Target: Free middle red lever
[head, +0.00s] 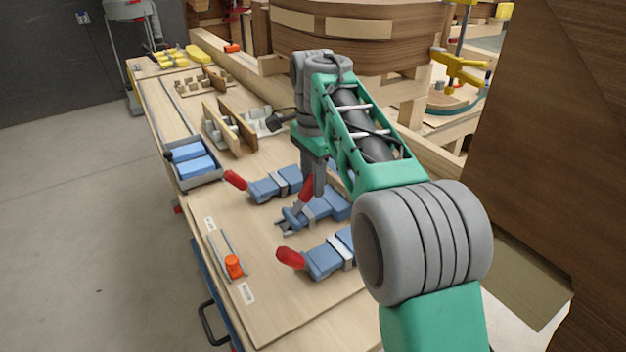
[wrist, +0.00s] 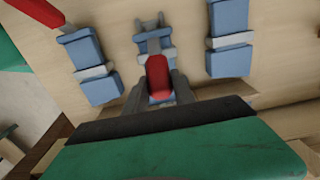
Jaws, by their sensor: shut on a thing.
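Three blue toggle clamps with red levers lie in a row on the wooden worktop. The middle clamp (head: 326,207) has its red lever (head: 305,188) tilted up from the board, with its grey fork showing at the left end. My gripper (wrist: 158,82) is shut on this middle red lever, one finger on each side in the wrist view. In the head view my arm hides part of the middle clamp. The far clamp's red lever (head: 235,180) and the near clamp's red lever (head: 290,258) point left, low over the board.
A grey tray with blue blocks (head: 190,160) stands to the left. An orange knob on a slotted rail (head: 233,266) is at the front left. Upright wooden strips (head: 230,128) stand behind the clamps. A large brown panel (head: 545,150) rises at the right.

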